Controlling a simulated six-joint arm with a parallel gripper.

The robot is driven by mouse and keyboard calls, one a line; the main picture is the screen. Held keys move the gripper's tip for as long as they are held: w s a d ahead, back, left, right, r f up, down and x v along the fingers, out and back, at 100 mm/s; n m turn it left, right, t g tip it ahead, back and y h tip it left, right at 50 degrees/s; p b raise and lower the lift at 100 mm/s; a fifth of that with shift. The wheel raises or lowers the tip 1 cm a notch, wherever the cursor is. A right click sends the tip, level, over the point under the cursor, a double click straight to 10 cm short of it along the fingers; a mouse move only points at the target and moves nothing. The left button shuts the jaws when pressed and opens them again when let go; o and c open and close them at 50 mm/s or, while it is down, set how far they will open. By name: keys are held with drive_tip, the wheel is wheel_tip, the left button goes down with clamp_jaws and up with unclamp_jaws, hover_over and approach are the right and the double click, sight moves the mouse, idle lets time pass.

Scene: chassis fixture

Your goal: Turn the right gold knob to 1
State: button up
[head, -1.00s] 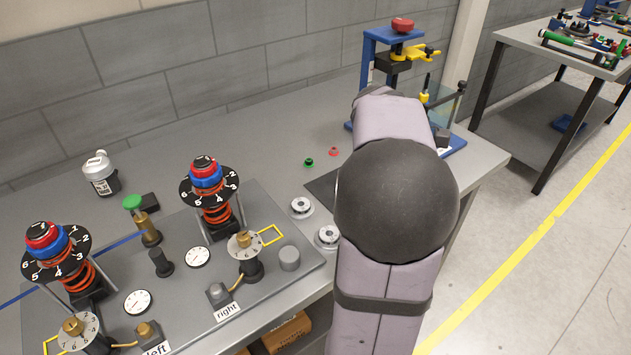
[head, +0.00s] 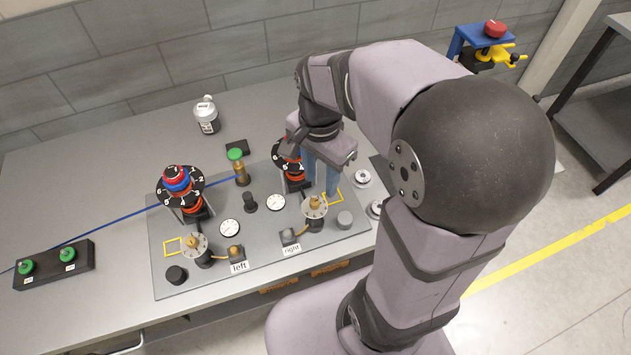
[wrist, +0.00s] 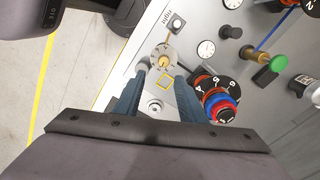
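The right gold knob (head: 315,201) stands on a pale numbered dial near the board's right end, behind the "right" label (head: 291,249). In the wrist view the knob (wrist: 162,60) is seen from above, near the fingertips; its setting is too small to read. My gripper (head: 321,182) is over the board, just behind and above this dial. The wrist view shows my gripper (wrist: 162,74) open, its two blue fingers apart and pointing toward the dial. No contact with the knob is visible. The left gold knob (head: 195,240) sits on its own dial farther left.
The right spring tower (head: 292,172) with its black numbered disc stands close beside my fingers, partly hidden by my arm. It shows red and blue rings in the wrist view (wrist: 218,105). A grey cylinder (head: 344,219) stands right of the dial. A green-topped post (head: 240,168) is left.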

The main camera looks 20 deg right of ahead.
sight(315, 201)
drive_tip(key=shift+a+r+m, duration=0.3)
drive_tip(key=shift+a+m, duration=0.1)
drive_tip(key=shift+a, duration=0.25)
drive_tip(key=shift+s+f+p, duration=0.1)
drive_tip(key=shift+f+p, duration=0.7)
drive_tip(key=shift+f, duration=2.9)
clamp_jaws()
